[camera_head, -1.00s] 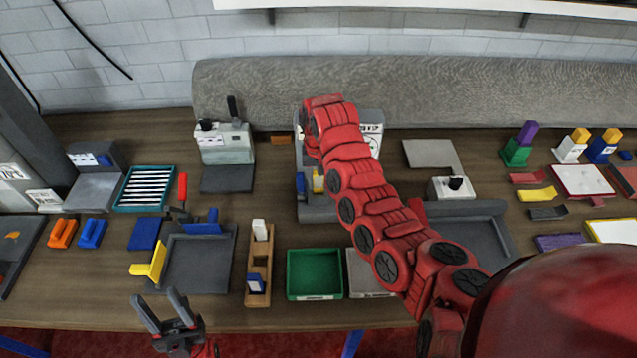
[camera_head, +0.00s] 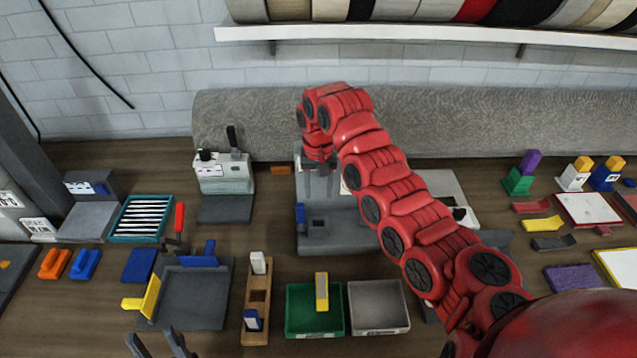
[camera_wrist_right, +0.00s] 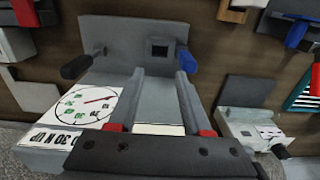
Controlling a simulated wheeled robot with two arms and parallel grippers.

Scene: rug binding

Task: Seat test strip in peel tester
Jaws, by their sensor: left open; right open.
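The grey peel tester (camera_head: 345,240) stands mid-table, partly hidden behind my right arm. The right wrist view shows its dial (camera_wrist_right: 85,110), its grey plate (camera_wrist_right: 120,45) with a square dark socket (camera_wrist_right: 160,47), a blue knob (camera_wrist_right: 187,61) and a black knob (camera_wrist_right: 76,67). A yellow-and-pale strip (camera_head: 321,292), perhaps the test strip, is at the green bin (camera_head: 300,318), its top over the rear rim. My right gripper (camera_head: 320,168) is open and empty over the tester; its fingers (camera_wrist_right: 160,75) flank the view below the socket. My left gripper (camera_head: 158,345) is open and empty at the front edge, partly cut off.
A grey bin (camera_head: 380,325) stands right of the green one. A wooden rack (camera_head: 258,300) with upright blocks is to the left, beside a grey tray (camera_head: 195,297) with yellow and blue handles. A machine (camera_head: 223,175) stands behind. A fabric roll (camera_head: 450,120) lines the back.

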